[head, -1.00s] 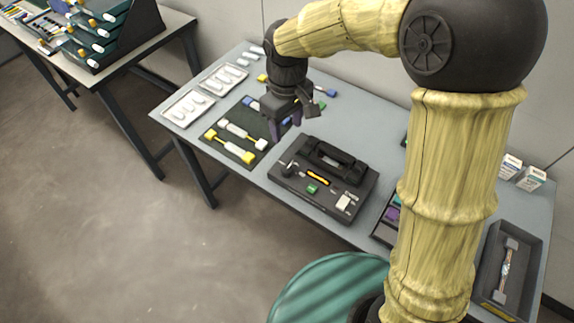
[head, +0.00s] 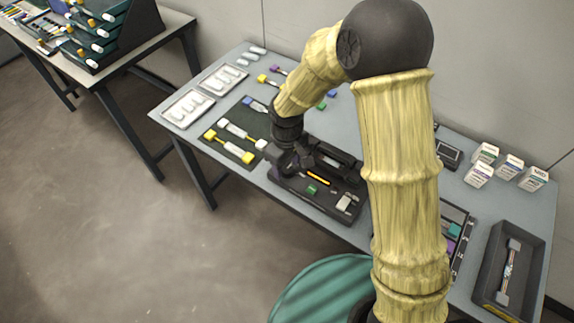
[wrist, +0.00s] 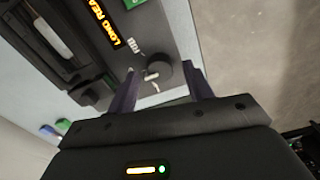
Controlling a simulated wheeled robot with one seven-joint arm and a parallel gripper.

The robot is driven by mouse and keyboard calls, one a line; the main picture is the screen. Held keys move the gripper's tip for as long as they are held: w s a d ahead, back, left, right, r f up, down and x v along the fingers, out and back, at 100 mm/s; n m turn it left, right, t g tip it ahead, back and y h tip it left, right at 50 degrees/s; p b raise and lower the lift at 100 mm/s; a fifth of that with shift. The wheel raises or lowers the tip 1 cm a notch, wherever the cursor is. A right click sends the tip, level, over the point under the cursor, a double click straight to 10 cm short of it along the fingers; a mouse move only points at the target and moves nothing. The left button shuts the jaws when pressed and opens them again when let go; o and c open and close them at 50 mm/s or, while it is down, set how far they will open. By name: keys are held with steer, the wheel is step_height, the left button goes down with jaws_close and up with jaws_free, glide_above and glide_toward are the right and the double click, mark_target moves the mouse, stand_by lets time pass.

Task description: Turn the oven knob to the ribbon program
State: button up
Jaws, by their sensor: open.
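The dark splicer unit with the oven (head: 325,208) stands on the grey table. The wrist view shows its panel (wrist: 98,75) close up. The small dark round knob (wrist: 161,73) sits near the panel's edge, with a pale bar pointing left. Pale marks lie around it, too small to read. In the head view my gripper hides the knob.
A green mat (head: 212,136) with connector pieces lies left of the unit. White trays (head: 186,110) are further left. Small boxes (head: 511,167) and a dark tray (head: 481,290) stand at the right. A green button (head: 312,190) is on the unit.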

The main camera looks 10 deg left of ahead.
steer(key=shift+f, duration=0.45)
steer(key=c, duration=1)
steer(key=shift+o, duration=0.2)
steer(key=shift+m, duration=0.4)
steer(key=m, duration=0.4)
steer(key=m+p, duration=0.1)
steer(key=m, duration=0.5)
steer(key=shift+r, duration=0.1)
steer(key=shift+m, duration=0.3)
